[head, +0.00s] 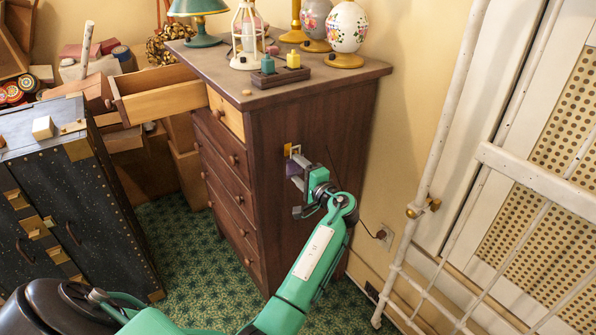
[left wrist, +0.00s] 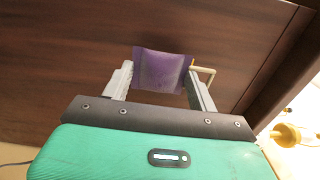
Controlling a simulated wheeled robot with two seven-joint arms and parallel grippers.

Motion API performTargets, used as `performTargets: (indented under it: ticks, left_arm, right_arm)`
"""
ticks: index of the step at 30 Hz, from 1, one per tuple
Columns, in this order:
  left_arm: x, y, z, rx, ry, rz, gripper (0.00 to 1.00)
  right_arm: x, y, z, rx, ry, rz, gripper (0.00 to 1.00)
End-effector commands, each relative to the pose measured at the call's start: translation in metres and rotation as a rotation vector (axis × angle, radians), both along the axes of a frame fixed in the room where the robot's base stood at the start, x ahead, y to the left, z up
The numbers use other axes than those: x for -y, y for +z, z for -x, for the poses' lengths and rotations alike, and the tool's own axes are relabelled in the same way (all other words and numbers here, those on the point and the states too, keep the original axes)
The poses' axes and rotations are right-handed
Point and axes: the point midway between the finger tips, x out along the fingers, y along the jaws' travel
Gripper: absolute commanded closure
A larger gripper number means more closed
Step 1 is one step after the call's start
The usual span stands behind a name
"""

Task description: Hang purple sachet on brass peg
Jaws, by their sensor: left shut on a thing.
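The purple sachet (head: 296,169) is at the side panel of the brown dresser, held by my left gripper (head: 298,186). In the left wrist view, the sachet (left wrist: 162,70) spans the space between the two grey fingers of my left gripper (left wrist: 160,84), which is shut on it. The brass peg (head: 292,150) is on the dresser side, just above the sachet. A thin, pale bent rod (left wrist: 206,70) shows beside the sachet's right edge in the left wrist view. Whether the sachet's loop is around the peg cannot be told. My right gripper is not in view.
The dresser (head: 340,115) carries lamps and a small tray (head: 279,77) with two little bottles. An open drawer (head: 165,98) sticks out on its left. A dark trunk (head: 100,220) stands left. A white metal frame (head: 440,130) stands right. Some green carpet is free between.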

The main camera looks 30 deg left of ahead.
Motion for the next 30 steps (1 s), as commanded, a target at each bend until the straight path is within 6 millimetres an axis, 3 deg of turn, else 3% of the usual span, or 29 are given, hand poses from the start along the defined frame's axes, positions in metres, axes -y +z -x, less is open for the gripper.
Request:
performTargets:
  ticks: [30]
  left_arm:
    - [0.046, 0.018, 0.018, 0.0, -0.003, 0.001, 0.63]
  right_arm:
    - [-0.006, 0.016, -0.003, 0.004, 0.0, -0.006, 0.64]
